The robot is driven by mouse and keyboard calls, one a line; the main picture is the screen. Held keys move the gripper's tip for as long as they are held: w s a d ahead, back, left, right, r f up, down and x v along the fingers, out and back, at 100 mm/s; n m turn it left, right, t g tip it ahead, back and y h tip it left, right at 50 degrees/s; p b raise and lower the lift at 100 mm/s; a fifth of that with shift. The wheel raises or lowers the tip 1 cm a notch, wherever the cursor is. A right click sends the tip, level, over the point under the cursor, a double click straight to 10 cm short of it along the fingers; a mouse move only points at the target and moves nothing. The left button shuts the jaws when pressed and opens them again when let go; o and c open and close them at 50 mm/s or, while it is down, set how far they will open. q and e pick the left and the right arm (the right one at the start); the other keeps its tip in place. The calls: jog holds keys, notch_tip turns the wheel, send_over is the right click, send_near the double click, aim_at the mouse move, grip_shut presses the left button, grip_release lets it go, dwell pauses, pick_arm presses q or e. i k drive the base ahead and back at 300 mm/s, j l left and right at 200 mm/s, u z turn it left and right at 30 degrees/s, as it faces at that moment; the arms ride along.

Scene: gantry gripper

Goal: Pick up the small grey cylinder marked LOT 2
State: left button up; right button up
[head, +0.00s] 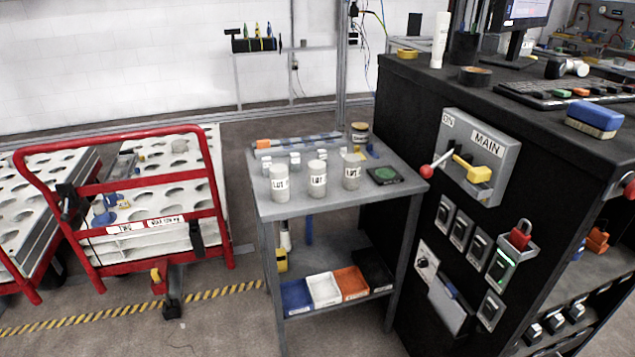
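Three small grey cylinders with white LOT labels stand upright in a row near the front of a small grey table (330,205). The right one (352,171) seems to read LOT 2, but its number is blurred. The middle one (317,179) and the left one (280,184) also carry LOT labels, and I cannot read their numbers surely. The cylinders stand apart from one another. Neither of my grippers is in view.
Several small white-topped pieces stand behind the cylinders. A dark pad with a green disc (384,175) lies to their right, and a cork-topped jar (360,134) stands behind. A black cabinet (430,115) borders the table's right; a red-framed cart (150,190) stands left.

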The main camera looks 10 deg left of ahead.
aim_at(351, 169)
jog(key=k+l+u, duration=0.2)
jog(key=l, duration=0.2)
jog(key=l+u, duration=0.2)
jog(key=l, duration=0.15)
jog(key=k+l+u, duration=0.2)
jog(key=l, duration=0.15)
jog(key=l+u, duration=0.15)
jog(key=l, duration=0.2)
jog(key=k, duration=0.05)
